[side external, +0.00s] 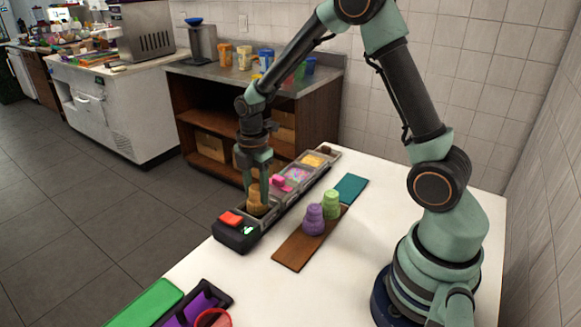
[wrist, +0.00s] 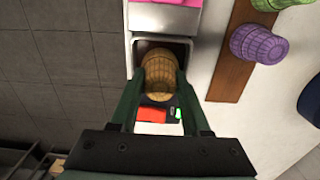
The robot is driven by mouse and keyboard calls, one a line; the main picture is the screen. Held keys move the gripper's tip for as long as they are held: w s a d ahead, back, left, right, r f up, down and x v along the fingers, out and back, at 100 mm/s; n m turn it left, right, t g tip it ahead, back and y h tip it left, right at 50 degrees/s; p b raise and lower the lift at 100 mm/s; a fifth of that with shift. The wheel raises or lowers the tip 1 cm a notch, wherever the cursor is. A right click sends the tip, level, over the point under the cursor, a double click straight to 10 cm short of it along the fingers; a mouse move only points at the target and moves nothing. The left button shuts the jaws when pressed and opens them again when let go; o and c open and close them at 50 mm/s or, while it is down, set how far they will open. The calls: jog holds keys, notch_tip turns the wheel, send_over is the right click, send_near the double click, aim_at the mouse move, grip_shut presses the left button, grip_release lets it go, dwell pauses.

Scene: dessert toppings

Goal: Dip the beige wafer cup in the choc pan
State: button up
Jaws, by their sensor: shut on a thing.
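The beige wafer cup (side external: 257,197) is held by my gripper (side external: 257,182) over the near end of the row of topping pans. In the wrist view my gripper (wrist: 158,88) has its two fingers on either side of the wafer cup (wrist: 160,68). The cup is upside down or upright; I cannot tell which. Below it is the dark choc pan (wrist: 178,45), whose inside is mostly hidden by the cup. I cannot tell whether the cup touches the chocolate.
A teal mat (side external: 351,188) lies behind. A pink-topped pan (side external: 282,184) adjoins the choc pan. A green board (side external: 150,303) lies at the front left.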

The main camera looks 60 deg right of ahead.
jog(key=shift+f, duration=0.8)
dwell(0.9)
jog(key=shift+r, duration=2)
jog(key=shift+r, duration=2.25)
